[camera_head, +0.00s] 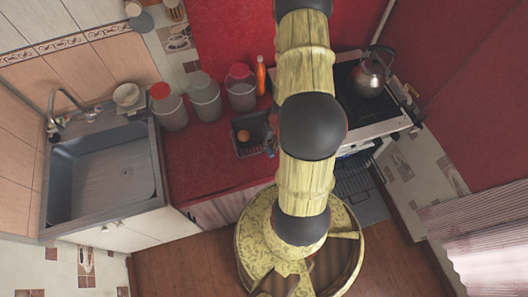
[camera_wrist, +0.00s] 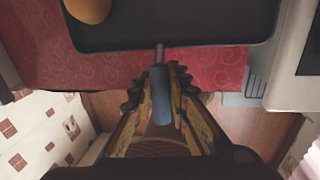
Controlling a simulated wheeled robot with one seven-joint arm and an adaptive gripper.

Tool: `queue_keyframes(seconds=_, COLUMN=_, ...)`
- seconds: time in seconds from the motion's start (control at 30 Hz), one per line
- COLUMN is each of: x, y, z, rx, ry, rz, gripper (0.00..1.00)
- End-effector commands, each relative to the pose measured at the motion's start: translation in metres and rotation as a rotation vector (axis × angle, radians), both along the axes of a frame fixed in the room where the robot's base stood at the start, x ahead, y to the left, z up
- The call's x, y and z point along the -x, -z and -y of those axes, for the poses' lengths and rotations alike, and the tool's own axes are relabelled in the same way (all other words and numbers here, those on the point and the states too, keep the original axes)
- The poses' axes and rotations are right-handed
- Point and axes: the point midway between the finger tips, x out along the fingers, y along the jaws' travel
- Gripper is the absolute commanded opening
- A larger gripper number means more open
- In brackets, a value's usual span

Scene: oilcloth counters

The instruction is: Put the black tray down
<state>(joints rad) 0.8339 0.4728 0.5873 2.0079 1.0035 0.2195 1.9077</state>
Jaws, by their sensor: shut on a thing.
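The black tray (camera_head: 241,150) is over the red counter, just left of my arm in the head view. A round orange item (camera_head: 243,136) lies in it. In the wrist view the tray (camera_wrist: 175,35) fills the top, and part of the orange item (camera_wrist: 88,9) shows at its left. A grey-blue handle (camera_wrist: 161,98) points from the tray toward me. My gripper (camera_wrist: 159,84) is shut on this handle, a finger on each side. In the head view my arm mostly hides the gripper. I cannot tell whether the tray touches the counter.
Several lidded canisters (camera_head: 205,97) and an orange bottle (camera_head: 261,75) stand behind the tray on the red counter (camera_head: 205,160). A sink (camera_head: 105,165) is at left. A stove (camera_head: 365,105) with a kettle (camera_head: 371,74) is at right. Some bare counter lies left of the tray.

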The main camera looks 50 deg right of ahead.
Motion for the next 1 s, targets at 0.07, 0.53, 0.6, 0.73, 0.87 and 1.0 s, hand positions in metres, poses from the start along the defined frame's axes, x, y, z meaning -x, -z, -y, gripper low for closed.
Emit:
queue_keyframes(seconds=0.07, x=-0.008, y=0.010, z=0.000, rx=0.001, ry=-0.001, rz=0.002, gripper=0.00)
queue_keyframes(seconds=0.53, x=-0.023, y=0.054, z=-0.001, rx=0.000, ry=0.001, rz=0.001, gripper=0.00)
queue_keyframes(seconds=0.6, x=-0.023, y=0.056, z=0.000, rx=0.002, ry=0.001, rz=0.002, gripper=0.00)
queue_keyframes(seconds=0.73, x=-0.023, y=0.056, z=0.000, rx=0.002, ry=0.001, rz=0.002, gripper=0.00)
queue_keyframes(seconds=0.87, x=-0.023, y=0.056, z=0.000, rx=0.002, ry=0.001, rz=0.002, gripper=0.00)
queue_keyframes(seconds=1.0, x=-0.023, y=0.058, z=-0.001, rx=0.001, ry=0.000, rz=0.001, gripper=0.19)
